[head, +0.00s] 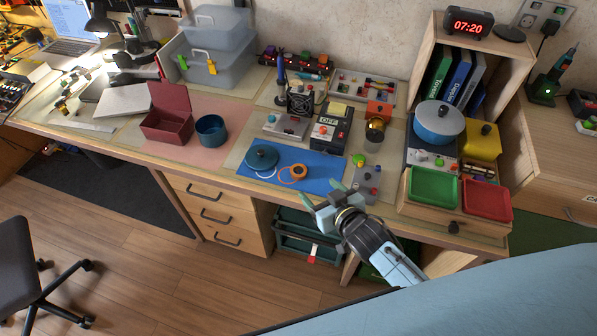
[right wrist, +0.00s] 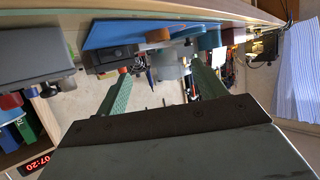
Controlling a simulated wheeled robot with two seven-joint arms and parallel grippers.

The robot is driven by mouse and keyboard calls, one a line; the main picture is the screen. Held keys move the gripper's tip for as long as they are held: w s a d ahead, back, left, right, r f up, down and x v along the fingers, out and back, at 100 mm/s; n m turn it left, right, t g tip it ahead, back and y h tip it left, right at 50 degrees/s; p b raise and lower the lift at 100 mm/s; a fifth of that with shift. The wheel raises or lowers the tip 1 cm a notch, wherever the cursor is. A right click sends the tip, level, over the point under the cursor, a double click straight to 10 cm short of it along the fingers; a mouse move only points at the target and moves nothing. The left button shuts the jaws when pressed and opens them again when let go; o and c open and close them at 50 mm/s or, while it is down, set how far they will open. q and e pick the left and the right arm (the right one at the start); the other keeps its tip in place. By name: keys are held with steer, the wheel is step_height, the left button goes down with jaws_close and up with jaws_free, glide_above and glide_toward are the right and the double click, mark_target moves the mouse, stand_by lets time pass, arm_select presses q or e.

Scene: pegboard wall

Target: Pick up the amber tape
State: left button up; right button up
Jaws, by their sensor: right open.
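The amber tape (head: 298,171) is a small orange roll lying on the blue mat (head: 325,182) near the front edge of the workbench. In the right wrist view an orange thing that looks like the tape (right wrist: 158,34) shows at the mat's edge, beyond the two green fingers (right wrist: 160,67). My left gripper is not in view.
A grey control box (head: 367,182) stands right of the mat. A green tray (head: 434,187) and a red tray (head: 486,199) sit further right. A blue cup (head: 212,130) stands left.

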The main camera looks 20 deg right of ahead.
steer(key=b, duration=0.4)
glide_toward(296, 168)
steer(key=shift+a+r, duration=0.1)
steer(key=shift+r, duration=0.05)
steer(key=shift+b+x, duration=0.55)
steer(key=shift+x, duration=0.3)
steer(key=shift+w+b, duration=0.4)
steer(key=shift+b, duration=0.05)
steer(key=b+x, duration=0.4)
steer(key=shift+s+f, duration=0.1)
steer(key=shift+f, duration=0.25)
steer(key=shift+w, duration=0.2)
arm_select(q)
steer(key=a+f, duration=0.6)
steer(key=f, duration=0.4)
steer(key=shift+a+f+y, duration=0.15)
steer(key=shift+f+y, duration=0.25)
arm_select(e)
steer(key=c, duration=1.1)
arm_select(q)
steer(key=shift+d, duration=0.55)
arm_select(e)
steer(key=shift+o, duration=0.2)
